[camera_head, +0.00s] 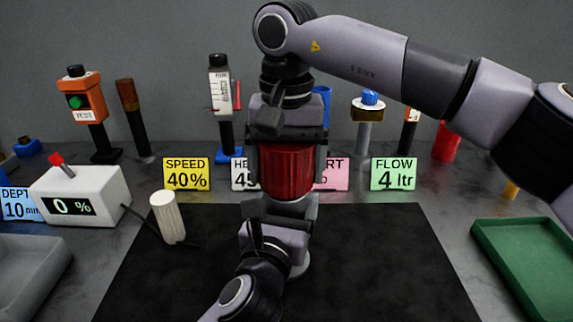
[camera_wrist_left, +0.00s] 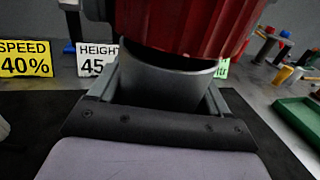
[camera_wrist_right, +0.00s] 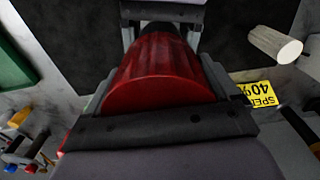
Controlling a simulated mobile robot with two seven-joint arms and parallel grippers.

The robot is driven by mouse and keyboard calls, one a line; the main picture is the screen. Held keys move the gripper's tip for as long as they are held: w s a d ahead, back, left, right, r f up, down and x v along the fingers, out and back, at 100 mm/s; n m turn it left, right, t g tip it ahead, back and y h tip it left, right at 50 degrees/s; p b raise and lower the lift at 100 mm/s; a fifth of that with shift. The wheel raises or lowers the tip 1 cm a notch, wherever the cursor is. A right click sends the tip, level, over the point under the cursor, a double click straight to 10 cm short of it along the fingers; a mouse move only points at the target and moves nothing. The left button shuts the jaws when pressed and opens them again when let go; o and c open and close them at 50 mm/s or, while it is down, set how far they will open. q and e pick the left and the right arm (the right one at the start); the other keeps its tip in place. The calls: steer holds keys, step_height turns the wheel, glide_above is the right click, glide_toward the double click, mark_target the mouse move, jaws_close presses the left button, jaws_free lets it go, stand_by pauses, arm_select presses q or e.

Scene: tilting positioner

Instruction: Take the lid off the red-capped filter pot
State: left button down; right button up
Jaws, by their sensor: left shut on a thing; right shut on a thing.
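The red ribbed cap (camera_head: 287,172) of the filter pot is in the middle of the head view, above the black mat. My right gripper (camera_head: 287,155) comes down from above and is shut on the cap, one finger on each side; the red cap (camera_wrist_right: 160,75) also fills its wrist view. My left gripper (camera_head: 280,208) is below and is shut on the pot's grey body (camera_wrist_left: 165,80). In the left wrist view the red cap (camera_wrist_left: 190,25) is right above the grey body. I cannot tell whether the cap still touches the pot's rim.
A black mat (camera_head: 390,270) lies mostly bare beneath. A pale ribbed cylinder (camera_head: 168,217) stands at its left edge, near a white display box (camera_head: 85,195). A green tray (camera_head: 535,265) is at right, a grey tray (camera_head: 30,265) at left. Label cards and posts line the back.

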mark_target(286, 145)
arm_select(q)
steer(key=shift+f, duration=0.1)
arm_select(e)
steer(key=shift+r, duration=2)
arm_select(q)
jaws_free()
steer(key=v, duration=0.7)
steer(key=shift+s, duration=0.25)
arm_select(e)
steer(key=shift+f, duration=0.25)
